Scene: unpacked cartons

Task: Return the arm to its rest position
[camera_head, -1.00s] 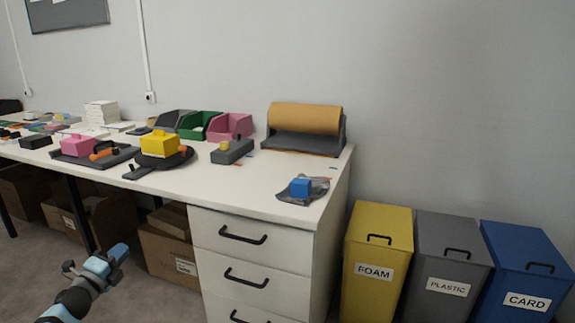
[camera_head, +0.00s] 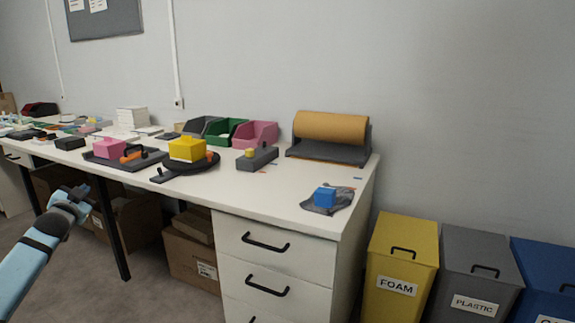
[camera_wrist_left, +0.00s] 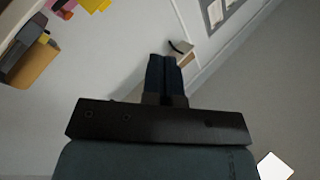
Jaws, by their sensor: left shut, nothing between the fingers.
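My left arm reaches in from the left in the head view, its gripper (camera_head: 78,192) in the air in front of the white table (camera_head: 290,199), apart from everything on it. The left wrist view shows its two dark fingers (camera_wrist_left: 166,75) close together and shut, with nothing between them. Behind the fingers are the grey wall and a tilted part of the table. My right gripper is in neither view.
Cartons (camera_head: 190,258) stand underneath. A yellow FOAM bin (camera_head: 401,262) and a grey PLASTIC bin (camera_head: 474,277) stand at right.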

